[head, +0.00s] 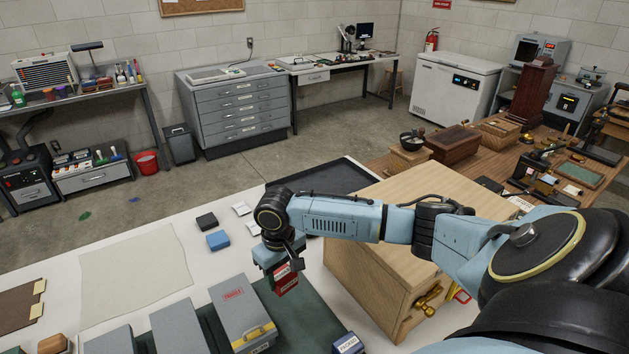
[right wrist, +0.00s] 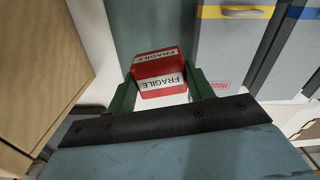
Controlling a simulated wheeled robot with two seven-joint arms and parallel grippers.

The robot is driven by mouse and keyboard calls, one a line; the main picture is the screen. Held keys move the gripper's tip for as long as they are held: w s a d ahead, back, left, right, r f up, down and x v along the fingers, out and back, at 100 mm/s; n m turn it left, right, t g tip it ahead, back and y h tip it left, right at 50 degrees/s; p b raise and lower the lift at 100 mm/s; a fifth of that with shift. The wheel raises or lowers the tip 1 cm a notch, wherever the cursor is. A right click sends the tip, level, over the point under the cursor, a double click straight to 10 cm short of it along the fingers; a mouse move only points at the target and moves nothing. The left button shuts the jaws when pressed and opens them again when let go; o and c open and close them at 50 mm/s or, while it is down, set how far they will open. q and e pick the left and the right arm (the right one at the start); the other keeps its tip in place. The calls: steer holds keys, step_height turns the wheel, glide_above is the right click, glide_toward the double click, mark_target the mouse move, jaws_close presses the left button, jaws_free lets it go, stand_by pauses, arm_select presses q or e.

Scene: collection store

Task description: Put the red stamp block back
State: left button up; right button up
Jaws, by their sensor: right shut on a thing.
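The red stamp block (head: 287,284), with white FRAGILE labels, is between the fingers of my right gripper (head: 283,268). The right wrist view shows the red block (right wrist: 150,94) with a dark green finger of my right gripper (right wrist: 163,82) on each side, shut on it. In the head view the block is at the dark green mat's far part; I cannot tell whether it touches the mat. The green mat (head: 305,318) lies on the white table. A dark blue labelled block (head: 348,344) sits at its near right edge. My left gripper is not in view.
Grey boxes (head: 240,312) stand just left of the block, one with a red FRAGILE mark. A wooden cabinet (head: 375,285) with brass fittings is close on the right. A black pad (head: 206,221), a blue pad (head: 218,240) and a dark tray (head: 330,176) lie behind.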

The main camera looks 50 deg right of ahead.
steer(key=s+d+n+b, duration=0.2)
steer(key=s+d, duration=0.2)
steer(key=s, duration=0.2)
steer(key=f, duration=0.9)
steer(key=shift+s+d+f, duration=0.1)
steer(key=shift+s+f, duration=0.1)
steer(key=shift+f, duration=0.1)
steer(key=shift+f, duration=0.15)
steer(key=o, duration=0.8)
step_height(320, 180, up, 12)
steer(key=shift+r, duration=0.15)
